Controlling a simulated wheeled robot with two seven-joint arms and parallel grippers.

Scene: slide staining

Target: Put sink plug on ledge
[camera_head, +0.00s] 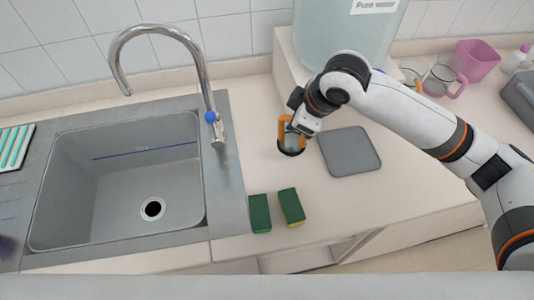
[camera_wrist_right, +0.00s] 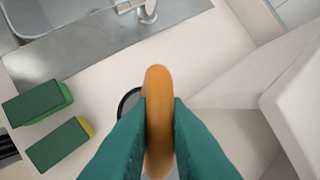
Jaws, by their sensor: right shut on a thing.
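My right gripper (camera_head: 293,128) is over the pale counter, between the sink and a grey mat. Its teal fingers (camera_wrist_right: 160,115) are shut on an orange handle (camera_wrist_right: 158,90) in the right wrist view. A dark round rim (camera_wrist_right: 128,101) shows below the handle; I take the two together as the sink plug (camera_head: 291,151). The fingers hide much of it, and I cannot tell whether it touches the counter. The steel sink (camera_head: 95,180) is empty, with an open drain (camera_head: 153,209). A pale raised ledge (camera_head: 287,60) runs at the back. My left gripper is not in view.
Two green sponges (camera_head: 260,213) (camera_head: 291,206) lie at the counter's front edge. A grey mat (camera_head: 349,151) lies right of my gripper. A tap (camera_head: 205,85) rises beside the sink. A large clear container (camera_head: 335,35), glass mugs (camera_head: 440,78) and a pink tub (camera_head: 477,60) stand behind.

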